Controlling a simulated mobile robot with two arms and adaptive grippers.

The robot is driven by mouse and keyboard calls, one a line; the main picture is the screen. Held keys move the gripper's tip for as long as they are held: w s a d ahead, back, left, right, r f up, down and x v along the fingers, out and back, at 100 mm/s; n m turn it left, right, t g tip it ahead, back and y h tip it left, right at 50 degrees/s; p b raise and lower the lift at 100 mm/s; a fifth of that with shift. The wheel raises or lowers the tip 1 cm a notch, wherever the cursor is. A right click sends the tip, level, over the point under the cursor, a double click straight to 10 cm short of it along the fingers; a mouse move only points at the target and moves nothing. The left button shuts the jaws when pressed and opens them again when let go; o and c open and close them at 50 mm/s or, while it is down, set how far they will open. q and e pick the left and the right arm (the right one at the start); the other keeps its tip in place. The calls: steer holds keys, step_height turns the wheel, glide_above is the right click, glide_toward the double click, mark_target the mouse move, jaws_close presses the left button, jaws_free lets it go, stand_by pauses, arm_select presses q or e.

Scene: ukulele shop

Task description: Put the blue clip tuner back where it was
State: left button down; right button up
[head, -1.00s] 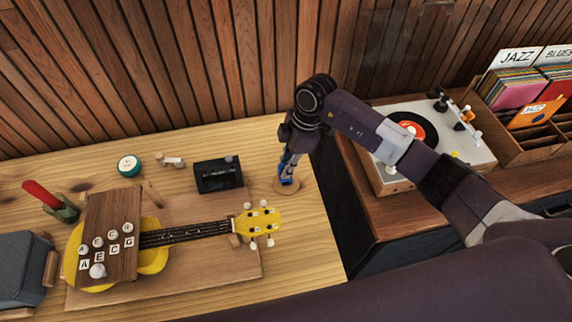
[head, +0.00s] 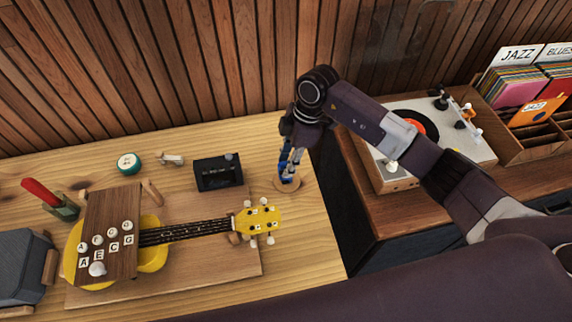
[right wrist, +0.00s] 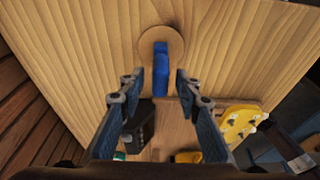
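The blue clip tuner (head: 287,184) stands on a small round wooden disc (head: 277,188) near the right edge of the light wood table. In the right wrist view the tuner (right wrist: 160,67) rests on the pale disc (right wrist: 149,39). My right gripper (head: 290,163) is just above the tuner, pointing down. In the right wrist view its two fingers (right wrist: 160,78) are apart, with a gap on each side of the tuner. The fingers partly cover the tuner in the head view. My left gripper is not in view.
A black box-shaped device (head: 218,174) stands left of the disc. A yellow ukulele (head: 257,220) lies on a wooden board (head: 220,262) in front. A turntable (head: 440,128) and a record crate (head: 530,145) are on the counter to the right.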

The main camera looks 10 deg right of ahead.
steer(key=b+v, duration=0.2)
steer(key=v, duration=0.8)
steer(key=shift+r+b, duration=0.3)
steer(key=shift+d, duration=0.1)
